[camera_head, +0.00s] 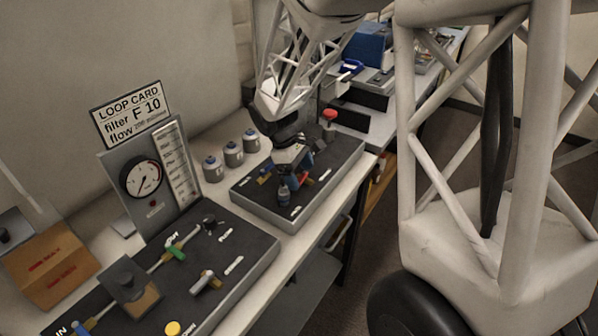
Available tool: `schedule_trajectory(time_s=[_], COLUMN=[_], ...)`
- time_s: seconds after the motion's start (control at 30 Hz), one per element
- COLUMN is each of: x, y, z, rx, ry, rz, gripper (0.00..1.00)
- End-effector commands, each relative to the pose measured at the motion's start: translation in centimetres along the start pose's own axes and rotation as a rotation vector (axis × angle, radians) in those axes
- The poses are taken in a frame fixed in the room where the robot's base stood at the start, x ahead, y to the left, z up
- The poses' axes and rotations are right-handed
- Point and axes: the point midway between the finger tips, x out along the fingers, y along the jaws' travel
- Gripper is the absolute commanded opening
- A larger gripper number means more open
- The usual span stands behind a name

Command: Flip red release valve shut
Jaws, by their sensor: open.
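A small red handle (304,179), which looks like the red release valve, shows low on the dark raised panel (335,165) in the middle of the picture. My gripper (291,166) is open and hangs over this panel, just above and beside the red handle. I cannot tell whether it touches the handle. The gripper and a blue fitting partly hide the valve, so its angle is unclear. A round red knob (330,115) stands upright on a post at the panel's far end, behind my gripper.
Several grey canisters (233,153) stand left of the panel. A nearer dark panel (245,250) carries a green-handled valve (176,253), a gauge (142,177) and a yellow button (173,328). A LOOP CARD sign (130,112) stands behind. A cardboard box (50,268) sits at the left.

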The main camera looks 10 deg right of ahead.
Motion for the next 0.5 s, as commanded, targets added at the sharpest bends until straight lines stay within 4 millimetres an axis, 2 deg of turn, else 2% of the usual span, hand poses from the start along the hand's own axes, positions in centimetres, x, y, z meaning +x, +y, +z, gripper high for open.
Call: schedule_trajectory(time_s=[0.03,0.37,0.5], x=[-0.01,-0.01,-0.04], y=[0.00,0.00,0.03], z=[0.00,0.00,-0.03], rx=[0.000,0.000,0.017], ry=[0.000,0.000,0.000], rz=[0.000,0.000,-0.007], gripper=[0.88,0.39,0.39])
